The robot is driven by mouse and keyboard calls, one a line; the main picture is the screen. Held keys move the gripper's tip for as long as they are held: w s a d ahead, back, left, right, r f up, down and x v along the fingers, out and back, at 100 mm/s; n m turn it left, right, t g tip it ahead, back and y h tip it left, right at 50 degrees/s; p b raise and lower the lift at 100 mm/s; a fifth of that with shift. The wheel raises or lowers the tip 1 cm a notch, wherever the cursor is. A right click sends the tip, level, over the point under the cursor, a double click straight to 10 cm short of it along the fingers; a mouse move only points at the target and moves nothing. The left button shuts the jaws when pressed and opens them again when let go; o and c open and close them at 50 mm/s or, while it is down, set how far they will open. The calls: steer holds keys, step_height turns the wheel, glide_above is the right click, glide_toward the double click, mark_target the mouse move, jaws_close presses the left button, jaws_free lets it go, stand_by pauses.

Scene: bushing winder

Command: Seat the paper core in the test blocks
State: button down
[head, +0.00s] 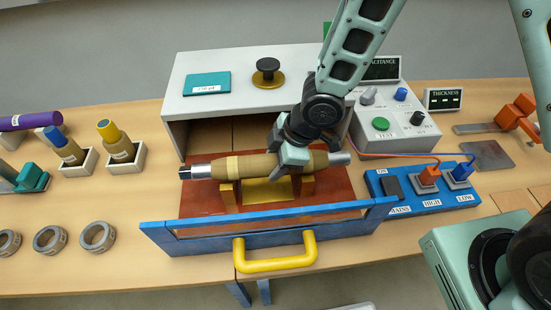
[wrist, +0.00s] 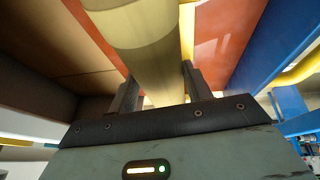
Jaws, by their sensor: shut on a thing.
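The paper core (head: 256,165) is a tan, wrapped tube with bare metal ends, lying horizontally across the test enclosure. It spans the two brown test blocks, the left block (head: 229,197) and the right block (head: 307,188). I cannot tell whether it rests fully in them or sits slightly above. My gripper (head: 294,156) comes down from above and is shut on the core right of its middle. In the wrist view the core (wrist: 150,45) runs between the two dark fingers. The fingers cover part of the core in the head view.
A blue-framed front gate (head: 200,238) with a yellow handle (head: 275,262) stands before the core. A grey housing (head: 222,65) rises behind. At right are a control box (head: 385,125) and a blue terminal panel (head: 425,190). Cores in holders and rings (head: 97,236) lie left.

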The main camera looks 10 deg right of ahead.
steer(key=shift+f+b, duration=0.35)
stand_by(0.3)
steer(key=c, duration=0.7)
jaws_free()
steer(key=shift+o, duration=0.6)
steer(key=p+v, duration=0.7)
steer(key=v, duration=1)
steer(key=shift+r, duration=0.2)
steer(key=shift+s+f, duration=0.1)
steer(key=shift+s, duration=0.05)
steer(key=s+d+f+m+g+h+b, duration=0.1)
steer(key=s+m+h+b, duration=0.2)
steer(key=s+m+b, duration=0.7)
steer(key=s+b, duration=0.1)
steer(key=s, duration=0.4)
steer(key=shift+d+f+h, duration=0.15)
steer(key=shift+f+h, duration=0.1)
steer(key=shift+h, duration=0.15)
